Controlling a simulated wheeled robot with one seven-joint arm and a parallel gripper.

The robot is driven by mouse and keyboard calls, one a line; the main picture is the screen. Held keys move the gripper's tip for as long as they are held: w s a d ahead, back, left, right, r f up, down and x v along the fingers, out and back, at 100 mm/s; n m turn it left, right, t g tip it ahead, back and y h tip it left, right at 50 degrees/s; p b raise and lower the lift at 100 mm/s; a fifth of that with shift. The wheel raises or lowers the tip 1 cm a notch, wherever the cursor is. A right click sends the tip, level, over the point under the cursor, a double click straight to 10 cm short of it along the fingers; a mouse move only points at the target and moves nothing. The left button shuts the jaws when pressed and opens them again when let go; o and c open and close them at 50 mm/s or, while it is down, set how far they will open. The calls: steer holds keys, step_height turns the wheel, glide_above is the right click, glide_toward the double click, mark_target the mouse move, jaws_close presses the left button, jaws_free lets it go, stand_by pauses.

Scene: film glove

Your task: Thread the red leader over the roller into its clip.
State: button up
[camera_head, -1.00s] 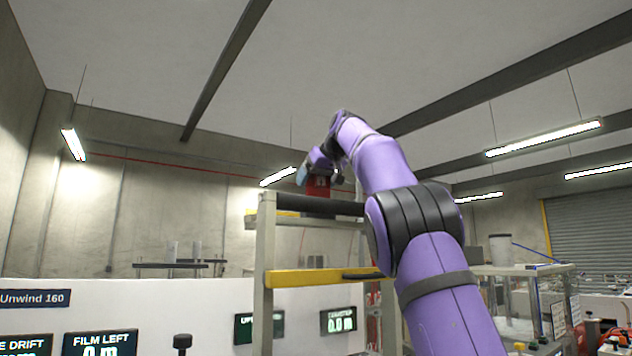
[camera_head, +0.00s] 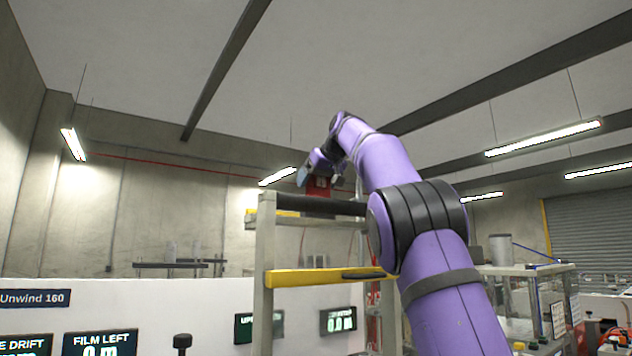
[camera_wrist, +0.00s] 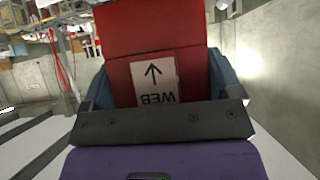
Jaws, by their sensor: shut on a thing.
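The red leader (camera_head: 318,186) is a red sheet held at the end of my arm. In the wrist view the leader (camera_wrist: 150,28) fills the space between the fingers and bears a white label with an arrow and the word WEB. My gripper (camera_wrist: 158,88) is shut on the leader, with a blue-grey finger on either side. In the head view my gripper (camera_head: 308,177) is just above the dark roller (camera_head: 325,205) at the top of the frame. I cannot tell whether the leader touches the roller. The clip cannot be made out.
A pale upright post (camera_head: 264,265) carries the roller's left end. A yellow bar (camera_head: 325,278) crosses lower down. A white panel with dark displays (camera_head: 105,343) stands at the lower left. Glass-sided equipment (camera_head: 520,290) stands at the right. The space above the roller is open.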

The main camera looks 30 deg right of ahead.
mark_target(319, 188)
steer(key=shift+f, duration=0.75)
steer(key=shift+f, duration=0.25)
steer(key=shift+f, duration=0.9)
steer(key=o, duration=0.7)
steer(key=shift+o, duration=0.2)
steer(key=shift+r, duration=0.1)
steer(key=v, duration=1)
steer(key=shift+s+r, duration=0.2)
steer(key=shift+s, duration=0.15)
